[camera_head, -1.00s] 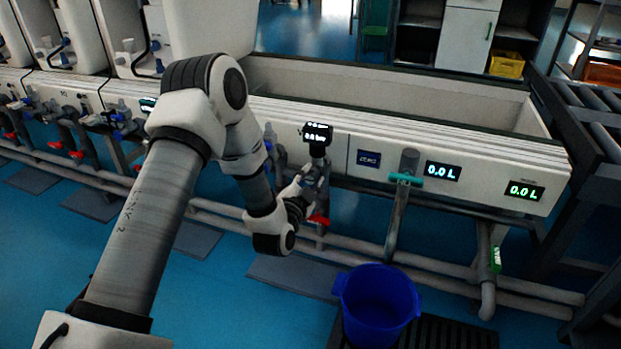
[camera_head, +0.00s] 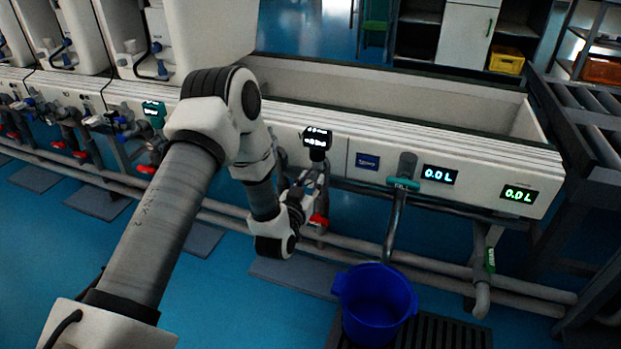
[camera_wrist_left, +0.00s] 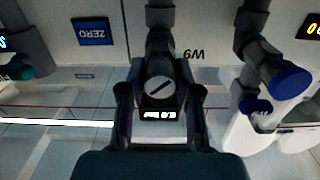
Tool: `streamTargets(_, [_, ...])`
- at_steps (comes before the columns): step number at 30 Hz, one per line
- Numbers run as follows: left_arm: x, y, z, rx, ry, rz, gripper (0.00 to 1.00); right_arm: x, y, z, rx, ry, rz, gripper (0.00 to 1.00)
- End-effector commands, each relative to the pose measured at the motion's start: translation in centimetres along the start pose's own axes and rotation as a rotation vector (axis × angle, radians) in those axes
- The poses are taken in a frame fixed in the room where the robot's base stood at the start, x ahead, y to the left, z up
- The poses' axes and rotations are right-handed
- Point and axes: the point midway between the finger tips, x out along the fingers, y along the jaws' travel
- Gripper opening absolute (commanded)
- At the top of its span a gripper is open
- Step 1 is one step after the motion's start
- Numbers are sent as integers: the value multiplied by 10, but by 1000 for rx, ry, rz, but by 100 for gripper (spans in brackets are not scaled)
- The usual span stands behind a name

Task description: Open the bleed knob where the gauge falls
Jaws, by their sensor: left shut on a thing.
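A small black gauge (camera_head: 317,140) with a lit display stands on a pipe at the white trough's front; its digits are too blurred to read. My left gripper (camera_head: 316,182) is just below it. In the left wrist view the gripper (camera_wrist_left: 160,98) is shut on a round grey knob (camera_wrist_left: 159,88) with a pale slot across its face, one finger on each side. A lit readout shows just below the knob there, upside down. In the head view the knob is hidden at the gripper. My right gripper is not in view.
A red lever (camera_head: 319,221) sits just below the gripper. A teal-handled valve (camera_head: 403,183) and a blue bucket (camera_head: 374,305) are to the right. Other pipes with red levers stand left. A blue knob (camera_wrist_left: 289,82) is close by in the wrist view.

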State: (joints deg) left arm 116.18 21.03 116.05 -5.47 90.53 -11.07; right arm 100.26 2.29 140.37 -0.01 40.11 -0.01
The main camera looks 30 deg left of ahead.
Motion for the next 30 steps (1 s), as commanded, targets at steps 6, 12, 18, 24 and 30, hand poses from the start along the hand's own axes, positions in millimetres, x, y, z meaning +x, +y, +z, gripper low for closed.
streamTargets(6, [0, 0, -1, -201, 0, 1, 0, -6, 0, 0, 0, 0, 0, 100])
streamTargets(12, [0, 0, 0, -391, -1, 0, 0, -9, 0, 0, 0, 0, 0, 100])
streamTargets(18, [0, 0, 0, -567, -2, 0, 0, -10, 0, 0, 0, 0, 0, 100])
streamTargets(24, [0, 0, 1, -707, -2, 0, 0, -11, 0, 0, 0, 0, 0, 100])
streamTargets(30, [0, 0, 1, -793, -2, 0, 0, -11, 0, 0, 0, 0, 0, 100])
